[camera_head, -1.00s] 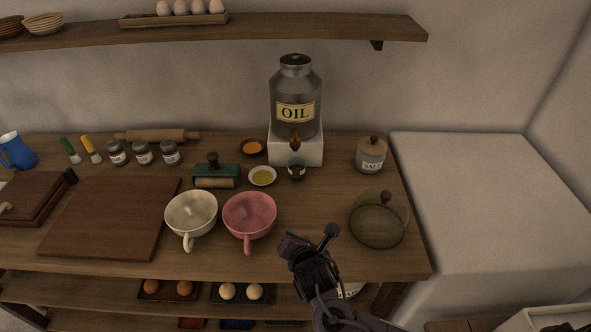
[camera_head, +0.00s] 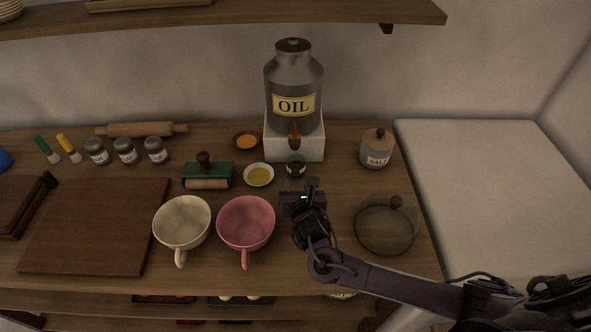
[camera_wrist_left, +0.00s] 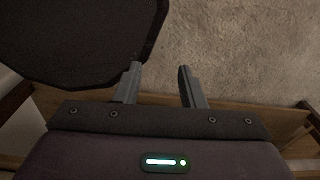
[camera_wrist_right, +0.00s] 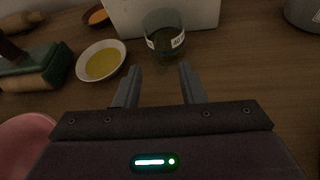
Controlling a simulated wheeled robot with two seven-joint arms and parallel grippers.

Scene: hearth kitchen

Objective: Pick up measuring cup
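The measuring cup is a small clear glass (camera_head: 296,166) under the tap of the oil canister. It also shows in the right wrist view (camera_wrist_right: 164,36), with a pale label and a dark greenish inside. My right gripper (camera_head: 303,186) is just in front of it, over the counter. In the right wrist view the right gripper's fingers (camera_wrist_right: 160,72) are apart with nothing between them, pointing toward the glass and not around it. My left gripper (camera_wrist_left: 158,72) is outside the head view; its fingers are apart and empty.
The oil canister (camera_head: 293,88) stands on a white block (camera_head: 311,147) behind the glass. A dish of yellow oil (camera_head: 258,175) and a pink cup (camera_head: 246,222) are left of my right gripper. A glass lid (camera_head: 384,232) and a salt jar (camera_head: 376,149) are right.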

